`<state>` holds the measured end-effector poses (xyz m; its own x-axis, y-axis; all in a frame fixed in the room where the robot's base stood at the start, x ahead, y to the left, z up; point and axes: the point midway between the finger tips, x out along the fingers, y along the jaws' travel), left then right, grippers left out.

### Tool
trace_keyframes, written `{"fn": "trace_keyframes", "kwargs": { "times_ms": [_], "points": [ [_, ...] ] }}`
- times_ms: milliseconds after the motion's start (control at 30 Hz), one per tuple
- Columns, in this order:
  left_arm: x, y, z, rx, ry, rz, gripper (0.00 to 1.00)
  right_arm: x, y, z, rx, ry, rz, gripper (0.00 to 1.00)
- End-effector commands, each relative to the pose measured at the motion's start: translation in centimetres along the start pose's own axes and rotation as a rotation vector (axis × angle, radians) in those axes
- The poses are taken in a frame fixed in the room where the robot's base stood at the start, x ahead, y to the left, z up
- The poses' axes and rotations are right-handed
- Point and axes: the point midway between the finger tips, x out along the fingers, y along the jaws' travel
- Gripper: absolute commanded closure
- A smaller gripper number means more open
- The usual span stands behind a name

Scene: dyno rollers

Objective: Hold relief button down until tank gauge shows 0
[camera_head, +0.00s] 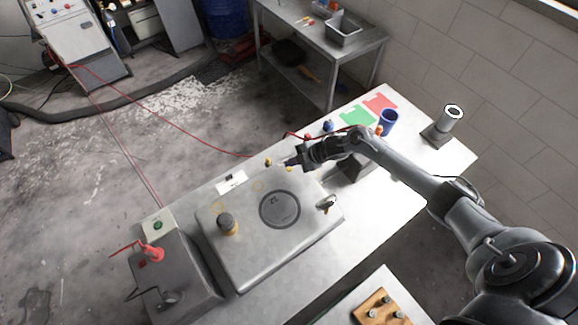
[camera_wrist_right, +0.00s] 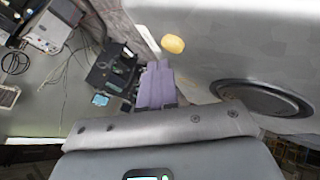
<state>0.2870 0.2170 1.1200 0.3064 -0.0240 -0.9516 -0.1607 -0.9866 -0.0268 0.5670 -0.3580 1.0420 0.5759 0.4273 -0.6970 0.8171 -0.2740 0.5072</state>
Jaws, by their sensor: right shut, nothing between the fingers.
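My right gripper (camera_head: 284,163) is shut and empty, low over the far edge of the grey metal box (camera_head: 258,263). In the wrist view, its purple-grey fingers (camera_wrist_right: 155,85) are beside a small yellow button-like piece (camera_wrist_right: 173,44) on the grey surface; contact cannot be told. A small yellow piece (camera_head: 268,162) also shows by the gripper in the head view. I cannot tell which part is the relief button. The box top carries a dark round disc (camera_head: 280,210), a black-and-yellow knob (camera_head: 228,223) and a shiny metal fitting (camera_head: 327,203). No tank gauge reading is legible. My left gripper is out of view.
A grey unit with a green button (camera_head: 158,225) and red handle (camera_head: 152,253) stands left of the box. A red hose crosses behind.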

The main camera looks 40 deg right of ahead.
Motion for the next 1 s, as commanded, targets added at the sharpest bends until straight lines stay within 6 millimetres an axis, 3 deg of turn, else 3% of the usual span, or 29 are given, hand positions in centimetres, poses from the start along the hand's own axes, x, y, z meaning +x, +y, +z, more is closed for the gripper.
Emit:
{"fn": "trace_keyframes", "kwargs": {
  "times_ms": [367, 800, 1000],
  "points": [
    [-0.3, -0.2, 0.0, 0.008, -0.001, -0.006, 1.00, -0.2, 0.2, -0.2, 0.000, 0.000, 0.000, 1.00],
    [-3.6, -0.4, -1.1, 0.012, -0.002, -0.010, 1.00, -3.0, 2.2, -2.2, -0.001, 0.000, 0.000, 1.00],
    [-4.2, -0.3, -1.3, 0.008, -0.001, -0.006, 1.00, -3.5, 2.6, -2.6, -0.001, 0.000, 0.000, 1.00]
  ]
}}
